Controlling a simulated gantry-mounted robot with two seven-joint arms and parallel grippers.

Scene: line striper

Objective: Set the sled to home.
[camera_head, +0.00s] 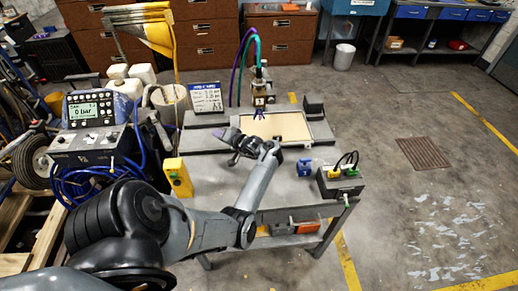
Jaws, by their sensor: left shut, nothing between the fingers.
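No part is clearly marked as the sled; the likely one is the brass-coloured tool head (259,93) with purple and green hoses, above the far edge of a tan panel (284,127) on the grey workbench (205,187). My left arm reaches in from the lower left. My left gripper (233,139) is dark, shut and empty, over the bench left of the panel and in front of the tool head, apart from it. Its fingertips are small in the picture. My right gripper is not in view. Any home mark is too small to make out.
A yellow box (178,177) stands at the bench's left edge. A blue part (304,167) and a black box with cables (340,178) are at the right. A control unit reading "0 bar" (90,108) is at the left. A sign (206,98) stands at the back.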

